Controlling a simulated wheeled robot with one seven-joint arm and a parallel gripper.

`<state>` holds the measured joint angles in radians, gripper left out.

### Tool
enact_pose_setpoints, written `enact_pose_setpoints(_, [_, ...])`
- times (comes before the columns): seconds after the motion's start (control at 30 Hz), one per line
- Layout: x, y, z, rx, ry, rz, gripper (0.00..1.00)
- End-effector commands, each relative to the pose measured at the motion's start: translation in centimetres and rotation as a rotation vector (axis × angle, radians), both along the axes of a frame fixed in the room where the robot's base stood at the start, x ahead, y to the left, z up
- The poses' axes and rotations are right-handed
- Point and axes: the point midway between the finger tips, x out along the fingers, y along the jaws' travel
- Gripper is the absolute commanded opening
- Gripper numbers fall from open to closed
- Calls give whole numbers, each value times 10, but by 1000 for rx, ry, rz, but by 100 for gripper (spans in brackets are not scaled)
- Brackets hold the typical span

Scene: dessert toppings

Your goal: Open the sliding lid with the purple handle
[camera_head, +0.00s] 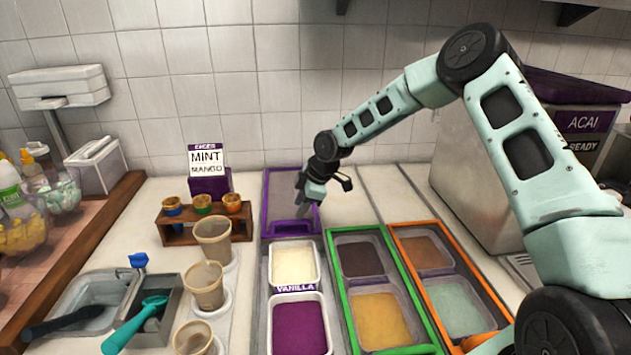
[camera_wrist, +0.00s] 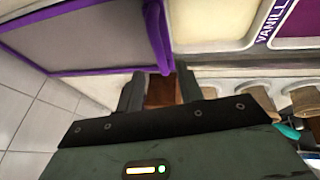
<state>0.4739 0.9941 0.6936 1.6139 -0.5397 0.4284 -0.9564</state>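The purple-framed sliding lid (camera_head: 268,200) lies at the back of the left topping well, with its grey panel behind the purple handle (camera_head: 290,227). The white vanilla tub (camera_head: 293,262) in front of it is uncovered. My gripper (camera_head: 305,205) is over the right part of the lid, pointing down. In the wrist view, the lid's grey panel (camera_wrist: 85,40) fills the upper left and the purple handle (camera_wrist: 157,40) runs down toward the fingertips. My gripper's fingers (camera_wrist: 159,78) are apart, with the handle's end near the gap. I cannot tell whether they touch it.
A green-framed well (camera_head: 337,280) and an orange-framed well (camera_head: 460,262) lie to the right. A wooden cone rack (camera_head: 180,236) and several cups stand left of the lid. A large grey machine (camera_head: 470,170) stands at the right, behind my arm.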

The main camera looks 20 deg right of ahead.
Motion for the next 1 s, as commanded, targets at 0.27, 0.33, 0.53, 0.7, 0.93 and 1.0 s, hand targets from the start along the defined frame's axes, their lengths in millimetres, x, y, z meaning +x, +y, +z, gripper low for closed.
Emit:
enact_pose_setpoints(0.27, [-19, -22, 59, -2, -3, -3, 37])
enact_pose_setpoints(0.33, [-23, -27, 73, -1, -3, -4, 37])
enact_pose_setpoints(0.53, [-32, -35, 100, -1, -2, -2, 37])
enact_pose_setpoints(0.7, [-35, -37, 109, 0, 0, -1, 37])
enact_pose_setpoints(0.93, [-36, -38, 110, 1, 1, -1, 37])
enact_pose_setpoints(1.0, [-36, -38, 110, 0, 0, 0, 37])
